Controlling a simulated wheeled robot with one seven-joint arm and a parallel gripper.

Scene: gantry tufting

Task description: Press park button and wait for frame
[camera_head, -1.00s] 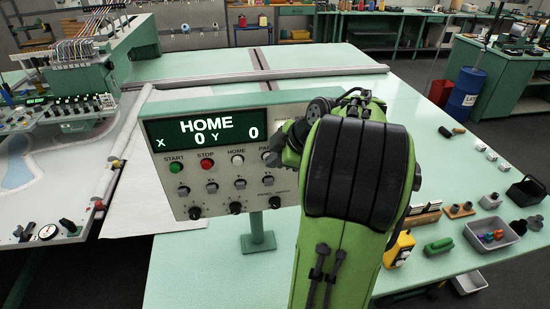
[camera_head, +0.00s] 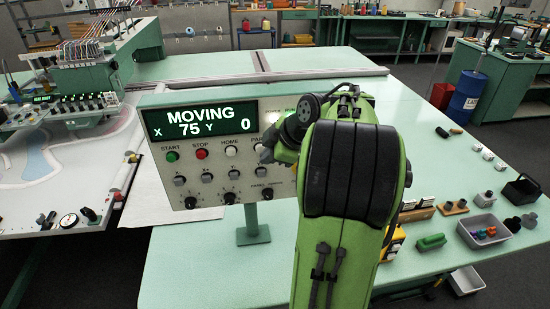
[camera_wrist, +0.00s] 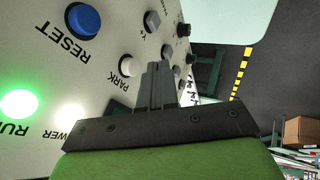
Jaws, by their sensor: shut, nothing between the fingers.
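The control panel (camera_head: 165,187) stands on a post on the pale green table. Its display (camera_head: 202,124) reads MOVING, X 75, Y 0. In the wrist view the white PARK button (camera_wrist: 128,65) is to the left of my gripper (camera_wrist: 159,68), whose dark fingers are shut, empty and close to the panel. A small gap seems to show between fingertips and button, but contact cannot be judged surely. The green RUN lamp (camera_wrist: 18,104) is lit. In the head view my arm hides the PARK button and most of my gripper. The tufting frame (camera_head: 65,205) lies left, with pale cloth.
A blue RESET button (camera_wrist: 83,21) is near PARK. A green START button (camera_head: 172,156) and red STOP button (camera_head: 201,154) sit on the panel's left. A grey bin (camera_head: 482,234) and small parts lie on the table at right. A blue drum (camera_head: 466,92) stands behind.

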